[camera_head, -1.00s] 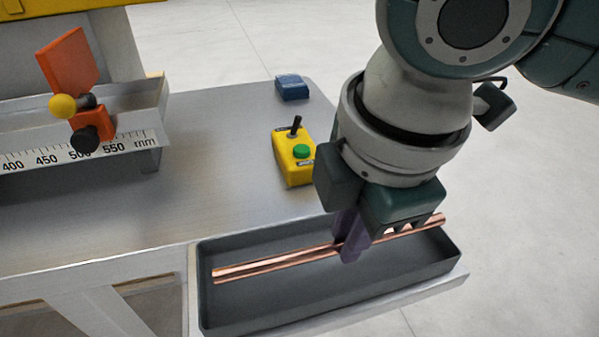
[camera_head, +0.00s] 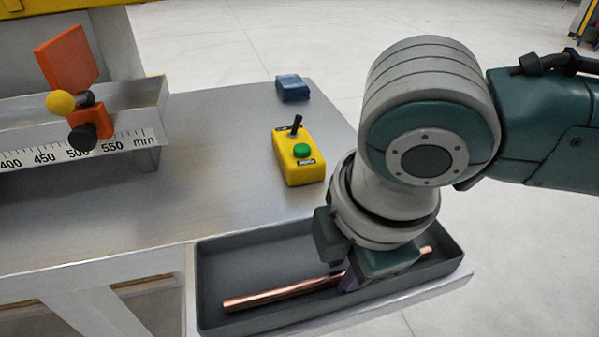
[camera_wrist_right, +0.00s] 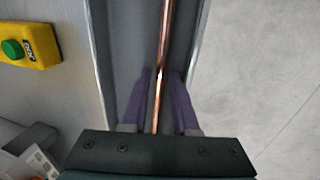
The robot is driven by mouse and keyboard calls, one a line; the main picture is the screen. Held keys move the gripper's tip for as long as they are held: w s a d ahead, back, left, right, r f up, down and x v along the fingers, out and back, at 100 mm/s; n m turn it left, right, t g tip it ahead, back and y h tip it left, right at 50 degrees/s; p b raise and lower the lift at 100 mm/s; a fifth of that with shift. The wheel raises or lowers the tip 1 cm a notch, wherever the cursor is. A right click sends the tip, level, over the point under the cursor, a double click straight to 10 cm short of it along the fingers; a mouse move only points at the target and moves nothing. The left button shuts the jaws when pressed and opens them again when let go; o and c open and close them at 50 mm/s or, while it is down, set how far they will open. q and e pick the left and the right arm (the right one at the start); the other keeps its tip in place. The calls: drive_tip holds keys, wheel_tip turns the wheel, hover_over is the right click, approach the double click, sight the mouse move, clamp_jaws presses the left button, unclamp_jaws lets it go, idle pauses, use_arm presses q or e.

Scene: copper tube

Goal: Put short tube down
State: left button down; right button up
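The short copper tube (camera_head: 285,294) lies lengthwise in the dark grey tray (camera_head: 208,285), low against its floor. My right gripper (camera_head: 352,281) reaches down into the tray over the tube, right of its middle; its hand hides part of the tube in the head view. In the right wrist view, the purple fingers (camera_wrist_right: 161,98) stand on both sides of the tube (camera_wrist_right: 165,40) with a narrow gap on each side, so the gripper looks open around it. My left gripper is in neither view.
A yellow control box (camera_head: 299,165) with a green button and a small blue block (camera_head: 292,88) stand on the grey table (camera_head: 215,150). A measuring rail (camera_head: 100,142) with an orange stop (camera_head: 68,58) is at left. Tray walls surround the gripper closely.

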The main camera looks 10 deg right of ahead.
drive_tip(key=shift+r, duration=0.1)
drive_tip(key=p+v, duration=0.2)
drive_tip(key=v, duration=0.9)
drive_tip(key=s+a+m+y, duration=0.3)
drive_tip(key=a, duration=0.2)
drive_tip(key=s+d+f+m+h, duration=0.1)
drive_tip(key=s+d+f+m, duration=0.2)
drive_tip(key=d+m, duration=0.3)
drive_tip(key=s+d+f+m+t+h, duration=0.1)
drive_tip(key=s+d+f+m, duration=0.2)
drive_tip(key=s+d+m, duration=0.2)
drive_tip(key=shift+s+d+f+m+h, duration=0.35)
drive_tip(key=shift+d+m, duration=0.5)
drive_tip(key=shift+m, duration=0.35)
